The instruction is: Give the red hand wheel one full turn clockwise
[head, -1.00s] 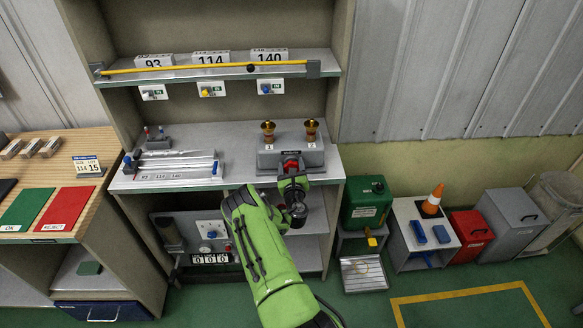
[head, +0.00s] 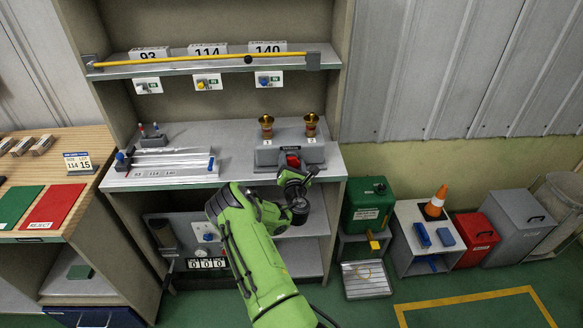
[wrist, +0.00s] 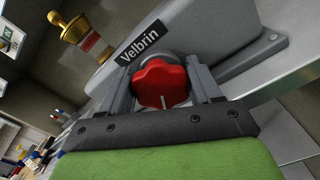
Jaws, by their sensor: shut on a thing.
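The red hand wheel (wrist: 160,84) is a lobed knob with a short pale mark near its lower edge. It sits on the front of a grey housing labelled "Velbrin" (wrist: 203,50). My gripper (wrist: 163,78) has one finger on each side of the wheel and is shut on it. In the head view the wheel (head: 293,160) shows as a small red patch on the front of the housing, partly hidden by my gripper (head: 292,171).
Two brass cups (head: 311,124) stand on top of the housing. A rack of metal rods (head: 172,163) lies left on the same shelf. A yellow bar (head: 190,60) runs along the upper shelf. A green can (head: 368,203) stands to the right below.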

